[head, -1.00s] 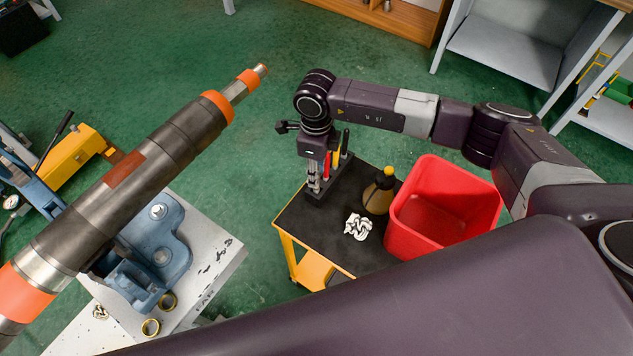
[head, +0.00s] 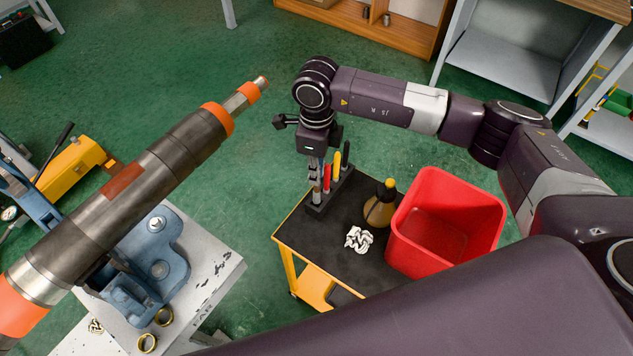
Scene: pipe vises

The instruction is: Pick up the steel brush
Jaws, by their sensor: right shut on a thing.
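My right gripper (head: 316,183) points down over the left end of the dark tool holder (head: 335,192) on the cart. Its fingers are shut on a slim upright tool (head: 317,197) at that end, which I take to be the steel brush. The fingers hide most of it, and its lower end is at the holder; I cannot tell if it is still seated. Beside it stand tools with a red handle (head: 327,178), a yellow handle (head: 337,163) and a black handle (head: 346,155). My left gripper is out of view.
The black-topped cart (head: 308,247) also carries a crumpled white rag (head: 359,239), a brown bottle (head: 379,211) and a red bin (head: 425,258). At left, a large pipe (head: 140,188) rests in a blue vise (head: 160,250) on a grey bench (head: 215,268). Green floor lies between.

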